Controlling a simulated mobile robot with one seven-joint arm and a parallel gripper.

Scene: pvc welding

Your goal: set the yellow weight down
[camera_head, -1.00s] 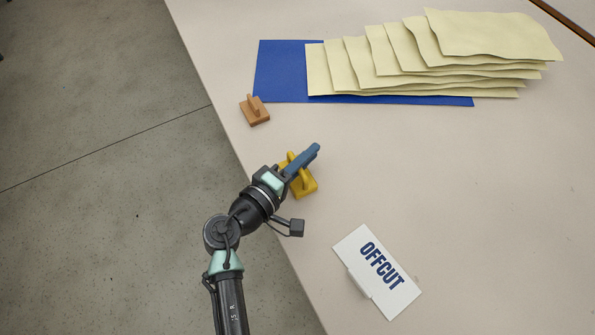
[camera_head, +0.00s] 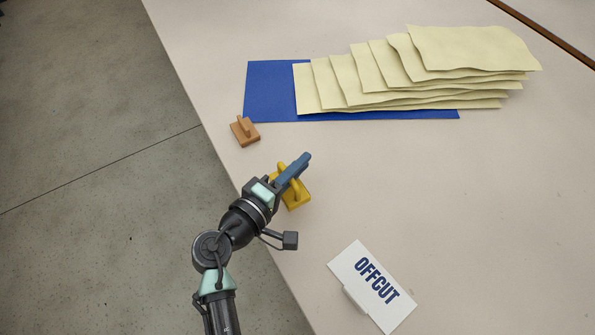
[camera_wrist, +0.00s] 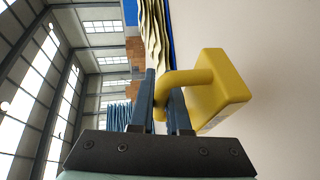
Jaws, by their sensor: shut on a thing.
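The yellow weight (camera_head: 296,199) has a square block base and a loop handle. It is near the table's left edge in the head view. My gripper (camera_head: 293,172) is shut on its handle. In the wrist view the yellow weight (camera_wrist: 222,86) shows to the right of my gripper (camera_wrist: 163,100), whose blue fingers are on either side of the handle. The underside of the block is hidden, and I cannot tell whether it touches the table.
An orange-brown weight (camera_head: 245,131) stands near the table's left edge. Several overlapping pale yellow sheets (camera_head: 430,75) lie on a blue mat (camera_head: 268,92) at the back. A white OFFCUT sign (camera_head: 373,287) is at the front. The middle and right of the table (camera_head: 480,200) are clear.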

